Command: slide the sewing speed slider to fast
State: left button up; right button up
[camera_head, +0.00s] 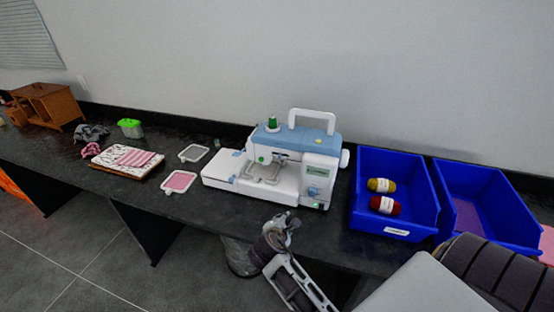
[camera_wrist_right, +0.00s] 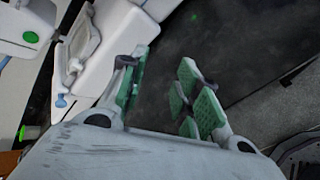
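The sewing machine (camera_head: 285,160), white with a light blue top, stands on the dark counter in the middle of the head view. Its front right column carries a small panel, a round dial (camera_head: 314,191) and a small green mark low down. I cannot make out which part is the speed slider. My right gripper (camera_head: 283,222) is in front of the machine's base at the counter's front edge. In the right wrist view its green-padded fingers (camera_wrist_right: 158,78) are apart and empty, with part of the white machine (camera_wrist_right: 118,38) beyond them. My left gripper is not in view.
Blue bins stand right of the machine; the nearer bin (camera_head: 363,190) holds yellow and red yarn. Embroidery hoops (camera_head: 193,153), folded fabric (camera_head: 135,157) and a green container (camera_head: 130,128) lie to the left. The counter's front edge (camera_head: 340,262) is close below my right gripper.

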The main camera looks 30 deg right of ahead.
aim_at(279, 156)
jog(key=w+a+r+n+t+h, duration=0.1)
jog(key=w+r+n+t+h, duration=0.1)
jog(key=r+n, duration=0.4)
jog(key=w+a+r+n+t+h, duration=0.1)
jog(key=w+r+n+t+h, duration=0.1)
jog(key=w+r+n, duration=0.4)
jog(key=shift+w+r+h, duration=0.35)
jog(key=shift+r+h, duration=0.4)
jog(key=shift+h, duration=0.15)
jog(key=shift+w+d, duration=0.1)
jog(key=shift+p+x, duration=0.9)
jog(key=shift+x, duration=5.95)
jog(key=shift+c, duration=0.2)
grip_shut()
